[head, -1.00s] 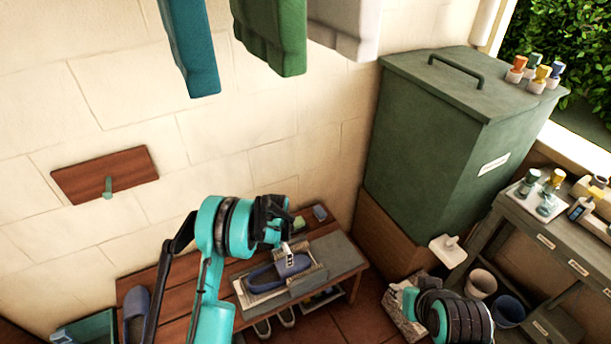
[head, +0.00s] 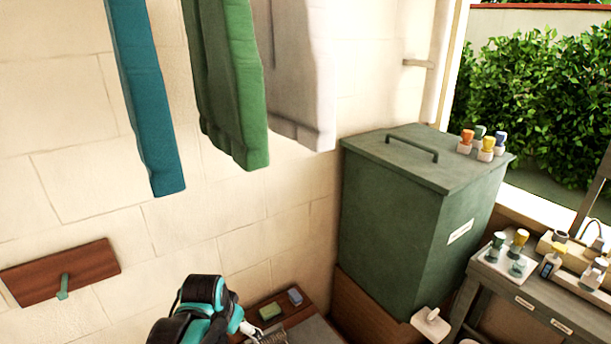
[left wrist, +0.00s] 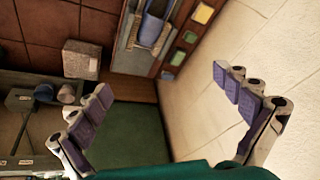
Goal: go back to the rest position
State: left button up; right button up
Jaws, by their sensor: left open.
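My left gripper (left wrist: 172,105) is open in the left wrist view, its two purple-padded fingers wide apart with nothing between them. In the head view, a teal and black part of my left arm shows at the bottom; the fingers cannot be made out there. A blue slipper (left wrist: 151,32) lies on the bench (left wrist: 132,62), well beyond the fingers and apart from them. My right gripper is in neither current view.
A green lidded bin (head: 400,220) stands by the wall, with several small bottles on its lid. Cloths (head: 232,100) hang above at the left. A wooden wall board (head: 62,270) is at the left. A side table (head: 500,305) holds bottles at the right.

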pick_arm(q)
jog(key=s+r+n+t, duration=0.2)
jog(key=s+n, duration=0.2)
jog(key=s, duration=0.9)
jog(key=shift+s+a+t, duration=0.2)
jog(key=shift+s+t, duration=0.05)
jog(key=shift+t, duration=0.15)
